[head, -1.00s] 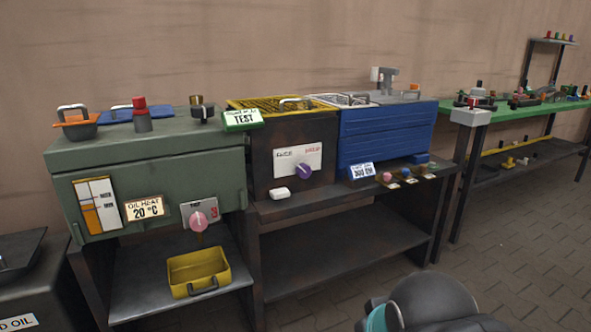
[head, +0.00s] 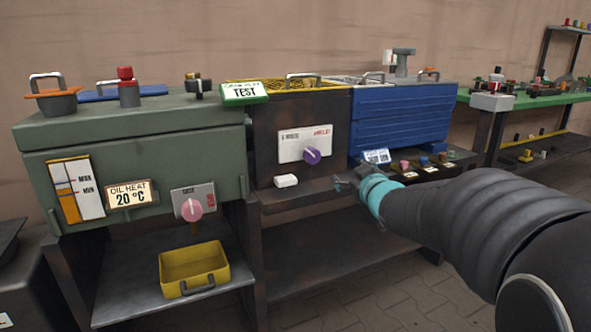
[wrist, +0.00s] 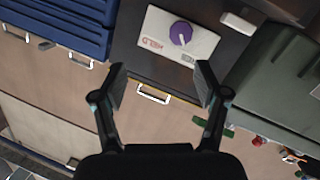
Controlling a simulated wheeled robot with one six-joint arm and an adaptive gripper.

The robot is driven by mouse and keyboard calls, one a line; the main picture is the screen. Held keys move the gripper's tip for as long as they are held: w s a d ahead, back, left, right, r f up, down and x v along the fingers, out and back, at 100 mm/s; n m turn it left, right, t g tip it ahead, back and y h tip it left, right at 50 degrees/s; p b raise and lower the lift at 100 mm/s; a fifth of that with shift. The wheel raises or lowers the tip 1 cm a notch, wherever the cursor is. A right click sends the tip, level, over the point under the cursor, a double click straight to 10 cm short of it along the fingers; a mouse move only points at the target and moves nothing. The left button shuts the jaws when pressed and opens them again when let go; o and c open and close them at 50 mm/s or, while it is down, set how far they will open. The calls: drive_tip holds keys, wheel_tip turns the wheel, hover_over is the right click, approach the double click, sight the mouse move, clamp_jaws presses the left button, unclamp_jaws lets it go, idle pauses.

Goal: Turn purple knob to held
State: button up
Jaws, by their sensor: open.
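The purple knob (head: 312,156) sits on a white label plate (head: 291,146) on the front of a dark rusty unit. The plate has lettering to the left and red lettering to the right; I cannot read it surely. In the wrist view the purple knob (wrist: 181,33) and its plate (wrist: 160,45) appear upside down, beyond the fingertips. A white pointer line shows on the knob. My gripper (wrist: 160,78) is open and empty, apart from the knob. In the head view my gripper (head: 346,184) is low and right of the knob.
A green cabinet (head: 130,140) with a pink knob (head: 191,210) stands left, above a yellow tray (head: 170,287). A white block (head: 286,181) lies on the ledge below the plate. A blue ribbed box (head: 405,120) and several small coloured knobs lie right.

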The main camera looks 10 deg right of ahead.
sight(315, 159)
drive_tip(key=w+a+n+y, duration=0.1)
drive_tip(key=w+a, duration=0.1)
drive_tip(key=w, duration=0.3)
drive_tip(key=w+a+f+n+y+b, duration=0.1)
drive_tip(key=w+a, duration=0.1)
drive_tip(key=w, duration=0.4)
drive_tip(key=w+a+f+n+y, duration=0.1)
drive_tip(key=w+a+y, duration=0.1)
drive_tip(key=w, duration=0.4)
drive_tip(key=shift+f+t, duration=0.25)
drive_tip(key=shift+t, duration=0.05)
drive_tip(key=shift+c, duration=0.2)
drive_tip(key=c, duration=1.1)
